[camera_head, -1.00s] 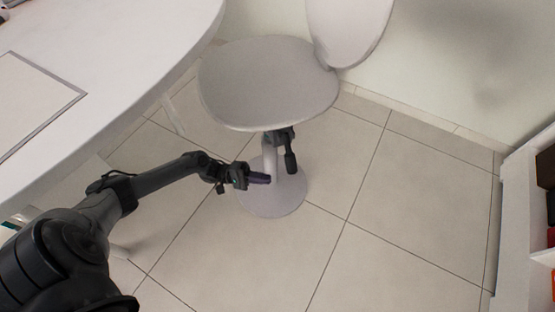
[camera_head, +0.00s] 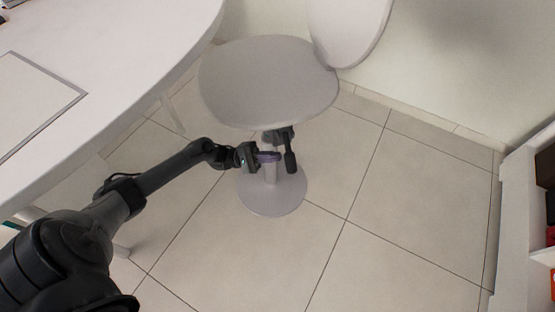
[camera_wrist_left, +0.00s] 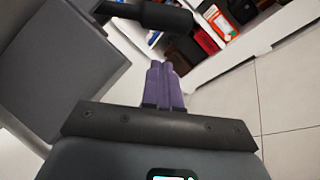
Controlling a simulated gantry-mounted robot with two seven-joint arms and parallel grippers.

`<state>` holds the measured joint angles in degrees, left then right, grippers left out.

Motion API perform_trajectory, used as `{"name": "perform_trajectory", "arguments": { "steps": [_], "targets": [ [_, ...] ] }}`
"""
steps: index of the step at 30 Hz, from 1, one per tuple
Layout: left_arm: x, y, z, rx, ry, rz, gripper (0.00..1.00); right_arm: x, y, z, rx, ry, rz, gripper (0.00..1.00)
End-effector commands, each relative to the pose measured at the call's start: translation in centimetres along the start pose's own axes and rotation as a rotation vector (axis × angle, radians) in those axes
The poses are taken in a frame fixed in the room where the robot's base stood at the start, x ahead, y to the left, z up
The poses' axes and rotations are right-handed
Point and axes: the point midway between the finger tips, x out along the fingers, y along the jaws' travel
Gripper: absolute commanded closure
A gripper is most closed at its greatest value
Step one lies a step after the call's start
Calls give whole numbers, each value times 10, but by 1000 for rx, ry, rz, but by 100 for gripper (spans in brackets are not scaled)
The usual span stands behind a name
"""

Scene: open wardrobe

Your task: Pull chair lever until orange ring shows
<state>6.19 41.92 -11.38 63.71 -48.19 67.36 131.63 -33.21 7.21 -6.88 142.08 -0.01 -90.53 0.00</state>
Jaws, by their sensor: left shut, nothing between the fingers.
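The white chair (camera_head: 265,80) stands on a round base (camera_head: 272,192) with a thin post. Its dark lever (camera_head: 290,160) hangs below the seat, on the right of the post. My left gripper (camera_head: 268,157) is shut and empty, its purple fingertips just left of the lever and in front of the post. In the left wrist view the closed fingers (camera_wrist_left: 163,85) point toward the dark lever grip (camera_wrist_left: 165,17), which crosses above the tips; whether they touch I cannot tell. No orange ring shows. My right gripper is not in view.
A white table (camera_head: 90,60) fills the upper left, with a framed panel (camera_head: 35,105) on it. A white shelf unit (camera_head: 515,230) with coloured items stands at the right edge. The tiled floor (camera_head: 390,220) between is clear.

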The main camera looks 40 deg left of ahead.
Motion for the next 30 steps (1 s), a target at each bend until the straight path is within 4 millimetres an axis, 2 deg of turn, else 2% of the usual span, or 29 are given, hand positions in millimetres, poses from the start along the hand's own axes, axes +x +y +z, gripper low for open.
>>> {"name": "perform_trajectory", "arguments": {
  "steps": [4,12,30],
  "targets": [
    [13,-1,13,-2,-2,1,100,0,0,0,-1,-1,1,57],
    [26,-1,26,0,-1,1,100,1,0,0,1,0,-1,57],
    [28,1,30,-4,3,5,100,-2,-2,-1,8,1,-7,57]
  ]
}}
